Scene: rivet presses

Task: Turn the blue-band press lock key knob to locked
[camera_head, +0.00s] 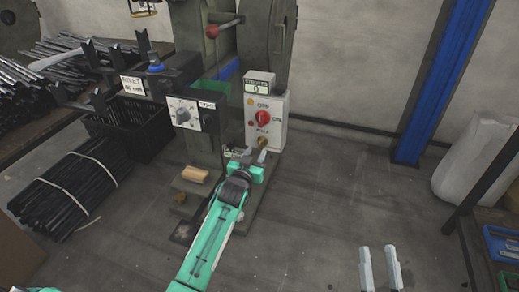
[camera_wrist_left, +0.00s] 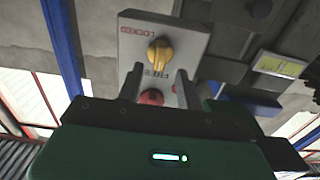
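The lock key knob (camera_wrist_left: 160,53) is yellow-brass and sits on the white control box between a red LOCKED label and a FREE label in the left wrist view. Its grip runs roughly toward FREE; its exact setting is hard to tell. In the head view the knob (camera_head: 263,141) is small, low on the control box (camera_head: 281,115). My left gripper (camera_head: 253,155) is just below and in front of it. The fingers (camera_wrist_left: 158,80) are apart, with nothing between them, and do not touch the knob. My right gripper (camera_head: 380,250) is open and empty at the bottom.
A red switch knob (camera_head: 263,119) sits above the key knob. A black box with a grey dial (camera_head: 183,111) is to the left. A blue band (camera_head: 228,69) shows on the press column. Bundled rods (camera_head: 70,185) lie left.

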